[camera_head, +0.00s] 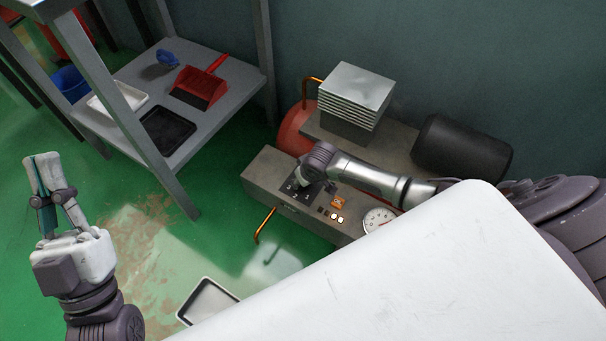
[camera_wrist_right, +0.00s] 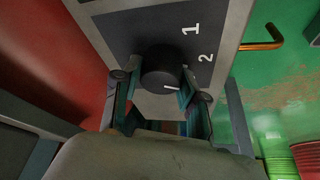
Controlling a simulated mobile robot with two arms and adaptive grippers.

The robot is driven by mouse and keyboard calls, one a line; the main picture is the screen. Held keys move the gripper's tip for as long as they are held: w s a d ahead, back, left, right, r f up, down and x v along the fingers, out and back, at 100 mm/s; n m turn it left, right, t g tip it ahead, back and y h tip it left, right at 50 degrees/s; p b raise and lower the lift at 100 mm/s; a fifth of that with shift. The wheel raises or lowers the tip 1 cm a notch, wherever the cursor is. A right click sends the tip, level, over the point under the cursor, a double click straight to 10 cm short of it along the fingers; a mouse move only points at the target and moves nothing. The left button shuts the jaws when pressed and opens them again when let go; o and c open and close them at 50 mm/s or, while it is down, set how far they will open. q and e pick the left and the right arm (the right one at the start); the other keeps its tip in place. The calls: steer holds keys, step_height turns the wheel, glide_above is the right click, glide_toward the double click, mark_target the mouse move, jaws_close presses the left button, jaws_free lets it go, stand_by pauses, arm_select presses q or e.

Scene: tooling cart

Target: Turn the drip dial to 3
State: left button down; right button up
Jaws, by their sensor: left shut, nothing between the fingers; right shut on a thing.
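The drip dial (camera_wrist_right: 163,70) is a round black knob on a dark plate (camera_wrist_right: 125,35), seen in the right wrist view. A short white mark on the knob points toward the bottom of that picture. White numerals 1 and 2 show to its right; no 3 is visible. My right gripper (camera_wrist_right: 160,88) is shut on the dial, one finger on each side. In the head view, my right gripper (camera_head: 303,183) is over the plate (camera_head: 288,191) on the grey machine and hides the knob. My left gripper (camera_head: 43,160) is shut and empty, raised at the left.
The machine (camera_head: 262,165) carries an orange switch (camera_head: 338,202), small buttons and a round gauge (camera_head: 379,218). A copper spout (camera_head: 264,227) sticks out in front, above a tray (camera_head: 190,308) on the floor. A shelf (camera_head: 232,110) with a red dustpan (camera_head: 200,86) stands left.

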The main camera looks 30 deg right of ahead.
steer(key=shift+a+r+m+p, duration=0.1)
steer(key=shift+m+p, duration=0.5)
steer(key=shift+p, duration=0.2)
arm_select(q)
steer(key=w+f+g+y+p, duration=0.25)
steer(key=w+f+g, duration=0.25)
steer(key=f+g, duration=0.55)
arm_select(e)
steer(key=shift+m+h+b, duration=0.4)
steer(key=shift+m+b, duration=0.05)
steer(key=shift+m, duration=0.15)
steer(key=shift+s+m+h+p, duration=0.1)
steer(key=shift+m+h+p, duration=0.2)
steer(key=shift+m+p, duration=0.35)
steer(key=shift+m+g+h+p, duration=0.35)
steer(key=shift+m+p, duration=0.4)
steer(key=shift+m, duration=0.3)
arm_select(q)
steer(key=s+a+f+g+y, duration=0.1)
steer(key=s+a+f+g, duration=0.1)
steer(key=f, duration=0.4)
steer(key=s+a+f+g+y, duration=0.2)
steer(key=s+f+g, duration=0.3)
steer(key=f, duration=0.2)
steer(key=shift+s+a+f+n, duration=0.2)
steer(key=shift+s+f+n, duration=0.05)
steer(key=shift+s+n, duration=0.15)
steer(key=shift+y, duration=0.25)
arm_select(e)
steer(key=o, duration=1.1)
